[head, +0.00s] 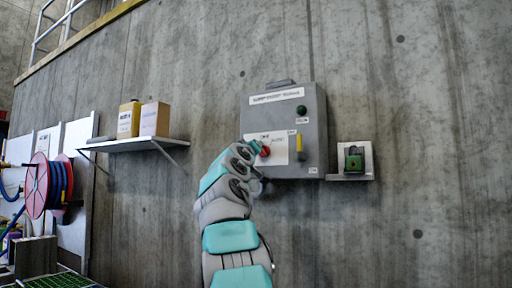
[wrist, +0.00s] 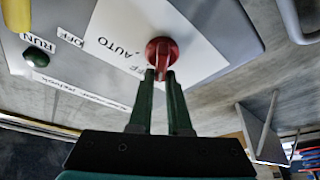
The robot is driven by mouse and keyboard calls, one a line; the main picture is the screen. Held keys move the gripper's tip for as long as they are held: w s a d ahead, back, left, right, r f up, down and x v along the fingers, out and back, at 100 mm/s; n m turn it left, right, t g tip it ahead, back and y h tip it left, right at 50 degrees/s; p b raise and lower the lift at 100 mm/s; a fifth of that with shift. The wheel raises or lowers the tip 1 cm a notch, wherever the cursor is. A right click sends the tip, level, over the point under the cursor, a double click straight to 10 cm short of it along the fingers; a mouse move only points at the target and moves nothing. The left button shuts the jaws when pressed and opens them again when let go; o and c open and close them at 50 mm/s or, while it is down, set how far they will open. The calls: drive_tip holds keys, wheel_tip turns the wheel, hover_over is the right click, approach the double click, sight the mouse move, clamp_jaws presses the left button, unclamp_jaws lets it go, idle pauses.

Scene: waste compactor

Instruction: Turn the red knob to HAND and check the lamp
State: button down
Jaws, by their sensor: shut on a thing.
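The red knob (wrist: 161,48) sits on a white label plate (wrist: 112,34) on the grey control box (head: 315,134). In the wrist view AUTO and part of OFF are readable beside it; no HAND marking is readable. My gripper (wrist: 161,76) is shut on the knob's grip bar, its dark green fingers on either side. In the head view the knob (head: 265,151) shows red beside my gripper (head: 257,147). Which marking the knob points to I cannot tell. The green lamp (head: 301,109) is at the box's upper right; it looks dark, also in the wrist view (wrist: 36,57), beside a RUN label.
A yellow handle (head: 299,148) is on the box right of the knob. A small bracket right of the box holds a green padlock-like object (head: 354,160). A wall shelf (head: 130,145) with two containers and a red hose reel (head: 42,185) are at left.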

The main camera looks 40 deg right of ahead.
drive_tip(key=shift+d+f+n+y+p, duration=0.25)
drive_tip(key=shift+n+p, duration=0.15)
drive_tip(key=shift+n, duration=0.25)
drive_tip(key=shift+d+f+n+y+p, duration=0.2)
drive_tip(key=shift+n+p, duration=0.2)
drive_tip(key=shift+n, duration=0.25)
drive_tip(key=c, duration=0.9)
unclamp_jaws()
drive_tip(key=shift+o, duration=0.2)
drive_tip(key=shift+d, duration=0.15)
drive_tip(key=shift+r, duration=0.1)
drive_tip(key=shift+a+t, duration=0.2)
drive_tip(key=shift+t, duration=0.1)
drive_tip(key=b+v, duration=0.3)
drive_tip(key=v, duration=0.4)
drive_tip(key=shift+s+a, duration=0.15)
drive_tip(key=shift+s, duration=0.1)
